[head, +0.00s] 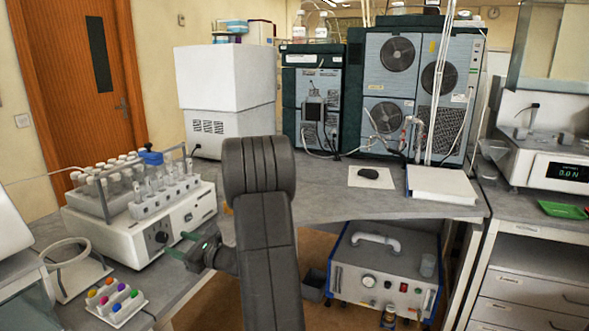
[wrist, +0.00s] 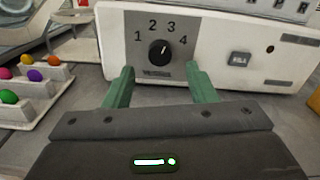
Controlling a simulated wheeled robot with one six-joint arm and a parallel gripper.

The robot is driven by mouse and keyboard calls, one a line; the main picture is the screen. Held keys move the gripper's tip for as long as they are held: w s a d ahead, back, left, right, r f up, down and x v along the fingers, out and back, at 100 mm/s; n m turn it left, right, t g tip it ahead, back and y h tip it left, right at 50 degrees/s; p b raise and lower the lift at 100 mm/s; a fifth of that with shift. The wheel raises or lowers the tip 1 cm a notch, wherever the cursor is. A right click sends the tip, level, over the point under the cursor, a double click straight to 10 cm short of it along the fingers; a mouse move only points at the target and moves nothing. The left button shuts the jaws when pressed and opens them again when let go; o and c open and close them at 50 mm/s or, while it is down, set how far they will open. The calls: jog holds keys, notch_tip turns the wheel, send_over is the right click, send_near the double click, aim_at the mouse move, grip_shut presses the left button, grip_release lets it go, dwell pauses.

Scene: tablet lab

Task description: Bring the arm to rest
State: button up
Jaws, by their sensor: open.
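My gripper (head: 180,245) is open and empty in the head view, its green fingers pointing left at the front of a white bench instrument (head: 135,243). In the wrist view, the two green fingers of my gripper (wrist: 158,82) stand apart below and to either side of a black rotary knob (wrist: 159,53). The knob sits on a grey panel marked 1 to 4. I cannot tell whether a finger touches the panel. My dark arm rises from the bottom of the head view and bends above the bench's near edge.
Racks of capped vials (head: 135,185) stand on the instrument. A white holder with coloured balls (head: 116,303) lies in front of it. A white pad (head: 440,184) and a black object (head: 369,174) on paper lie at the right of the bench. Bare bench (head: 325,205) lies right of my arm.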

aim_at(165, 239)
jog(key=x, duration=0.4)
jog(key=shift+w+a, duration=0.15)
jog(key=shift+a, duration=0.25)
jog(key=shift+d, duration=0.15)
